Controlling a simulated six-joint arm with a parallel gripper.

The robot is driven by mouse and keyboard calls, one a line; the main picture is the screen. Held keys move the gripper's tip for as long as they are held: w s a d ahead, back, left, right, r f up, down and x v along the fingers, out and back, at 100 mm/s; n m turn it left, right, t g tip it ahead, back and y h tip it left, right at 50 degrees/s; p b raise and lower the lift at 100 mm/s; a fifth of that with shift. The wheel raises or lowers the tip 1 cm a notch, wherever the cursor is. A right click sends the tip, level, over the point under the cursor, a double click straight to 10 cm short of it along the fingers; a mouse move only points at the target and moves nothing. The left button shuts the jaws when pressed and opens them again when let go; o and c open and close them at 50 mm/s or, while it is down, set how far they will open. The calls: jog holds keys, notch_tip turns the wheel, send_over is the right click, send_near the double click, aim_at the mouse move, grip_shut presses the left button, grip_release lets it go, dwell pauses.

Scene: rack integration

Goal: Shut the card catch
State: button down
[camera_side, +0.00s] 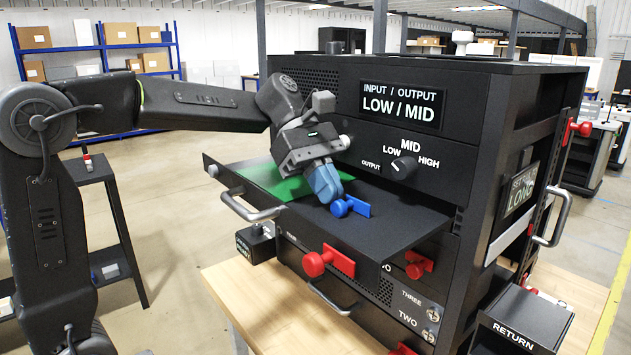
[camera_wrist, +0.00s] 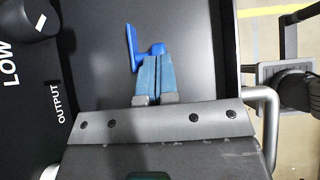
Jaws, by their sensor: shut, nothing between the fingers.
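The blue card catch (camera_side: 358,208), a flat bar with a round knob, is on the pulled-out black tray (camera_side: 395,228). In the wrist view the catch (camera_wrist: 132,46) shows its bar to the left and its knob just ahead of my fingertips. My gripper (camera_side: 330,198) has blue fingers pressed together and empty, pointing down at the knob's left side in the side view. In the wrist view my gripper (camera_wrist: 155,62) is right at the knob; I cannot tell whether they touch. A green card (camera_side: 285,180) lies flat on the tray behind my gripper, partly hidden.
The LOW / MID panel with a dial (camera_side: 404,167) rises behind the tray. A tray handle (camera_side: 250,208) is at the front left. Red catches (camera_side: 328,261) sit below the tray. A RETURN box (camera_side: 525,318) stands at the right.

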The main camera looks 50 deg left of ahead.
jog(key=shift+s+d, duration=0.1)
jog(key=shift+d, duration=0.15)
jog(key=v, duration=1.4)
jog(key=shift+a, duration=0.25)
jog(key=s+d+f+m+y, duration=0.1)
jog(key=s+d+f+m, duration=0.2)
jog(key=s, duration=0.4)
jog(key=s+d+f+m+y, duration=0.2)
jog(key=s+d+f+m, duration=0.15)
jog(key=s, duration=0.35)
notch_tip(320, 180, down, 15)
jog(key=s+a+m+t+y, duration=0.1)
jog(key=m+t+y, duration=0.4)
jog(key=m, duration=0.6)
jog(key=shift+s+a+r+y, duration=0.15)
jog(key=shift+s+y, duration=0.35)
jog(key=shift+s, duration=0.15)
